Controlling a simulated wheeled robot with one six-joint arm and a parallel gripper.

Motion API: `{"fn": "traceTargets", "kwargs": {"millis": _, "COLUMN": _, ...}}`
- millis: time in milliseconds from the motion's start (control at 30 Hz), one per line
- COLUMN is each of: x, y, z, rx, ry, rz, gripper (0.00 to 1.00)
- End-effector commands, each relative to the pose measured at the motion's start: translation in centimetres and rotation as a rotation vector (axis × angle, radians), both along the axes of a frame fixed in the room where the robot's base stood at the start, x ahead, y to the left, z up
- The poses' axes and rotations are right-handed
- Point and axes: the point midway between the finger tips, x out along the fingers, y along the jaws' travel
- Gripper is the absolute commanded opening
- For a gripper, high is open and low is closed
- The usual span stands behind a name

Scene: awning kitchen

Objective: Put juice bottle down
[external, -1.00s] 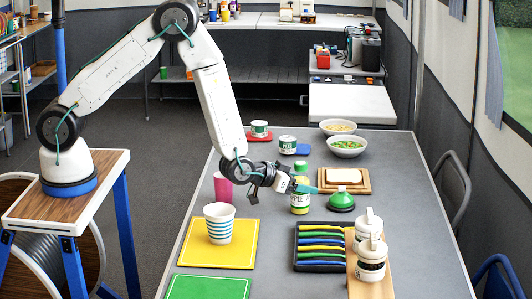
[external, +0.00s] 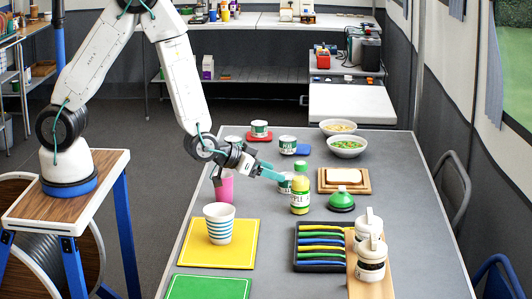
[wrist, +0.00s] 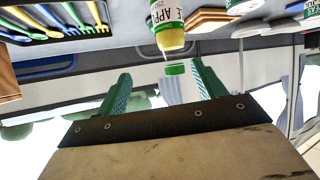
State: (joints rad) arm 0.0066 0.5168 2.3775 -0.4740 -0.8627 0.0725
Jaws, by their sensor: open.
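The juice bottle (external: 300,202), yellow with a green and white apple label, stands upright on the grey table. In the wrist view the bottle (wrist: 171,36) appears upside down, with its green cap towards my gripper. My gripper (external: 272,173) is just left of the bottle's top in the external view. In the wrist view my gripper (wrist: 163,85) has its two green fingers spread apart with nothing held between them.
A pink cup (external: 224,189) stands close below my wrist. A cutlery tray (external: 298,262) and yellow mat (external: 220,258) lie nearer the front.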

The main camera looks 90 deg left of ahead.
Motion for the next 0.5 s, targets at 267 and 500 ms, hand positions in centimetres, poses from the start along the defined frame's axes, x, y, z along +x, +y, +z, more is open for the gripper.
{"fn": "traceTargets", "kwargs": {"millis": 267, "x": -4.2, "y": -5.1, "z": 9.2, "rx": -0.176, "ry": 0.213, "rz": -0.196, "gripper": 0.69}}
{"fn": "traceTargets", "kwargs": {"millis": 500, "x": -13.4, "y": -8.0, "z": 15.7, "rx": -0.225, "ry": 0.456, "rz": -0.348, "gripper": 0.69}}
